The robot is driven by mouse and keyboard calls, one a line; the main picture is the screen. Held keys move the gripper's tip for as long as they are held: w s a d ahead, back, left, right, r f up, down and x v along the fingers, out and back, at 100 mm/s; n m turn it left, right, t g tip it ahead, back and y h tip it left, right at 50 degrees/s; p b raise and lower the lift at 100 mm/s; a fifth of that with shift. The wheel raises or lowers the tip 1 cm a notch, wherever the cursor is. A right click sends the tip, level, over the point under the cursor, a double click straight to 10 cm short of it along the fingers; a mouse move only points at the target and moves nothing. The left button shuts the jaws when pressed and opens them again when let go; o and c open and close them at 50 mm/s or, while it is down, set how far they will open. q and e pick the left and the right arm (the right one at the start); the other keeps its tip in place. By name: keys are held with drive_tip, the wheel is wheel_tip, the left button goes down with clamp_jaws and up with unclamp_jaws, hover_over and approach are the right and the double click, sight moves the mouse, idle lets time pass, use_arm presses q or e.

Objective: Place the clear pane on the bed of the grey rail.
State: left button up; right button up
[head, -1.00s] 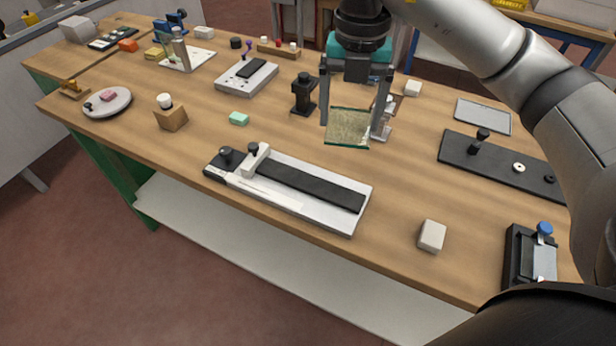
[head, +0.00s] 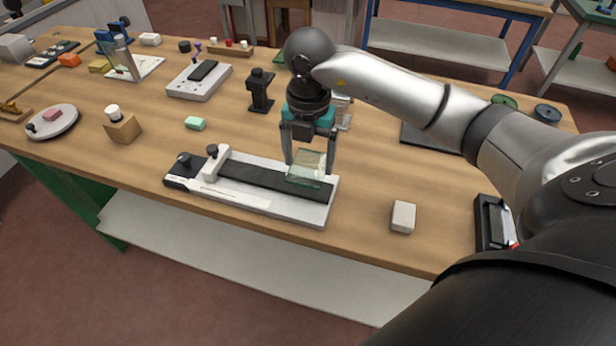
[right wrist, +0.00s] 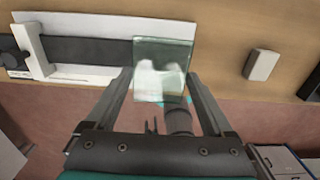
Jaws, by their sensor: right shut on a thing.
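The clear pane (head: 307,164) is a small greenish square of glass. My right gripper (head: 309,168) is shut on it, one finger at each side edge. The pane is over the right end of the grey rail (head: 318,212), which has a dark bed strip (head: 248,181) and a white stop block near its left end. I cannot tell whether the pane touches the bed. In the right wrist view the pane (right wrist: 163,55) sits between the fingertips and overlaps the right end of the dark strip (right wrist: 90,50). My left gripper is not in view.
A white block (head: 403,216) stands on the table to the right of the rail. The table front edge runs close before the rail.

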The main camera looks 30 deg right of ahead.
sight(308, 169)
drive_tip(key=shift+f, duration=2.85)
drive_tip(key=shift+f+b, duration=0.1)
drive_tip(key=shift+b, duration=0.2)
drive_tip(key=o, duration=1.2)
wheel_tip(308, 169, up, 12)
drive_tip(key=shift+r+p, duration=0.15)
drive_tip(key=shift+p, duration=0.35)
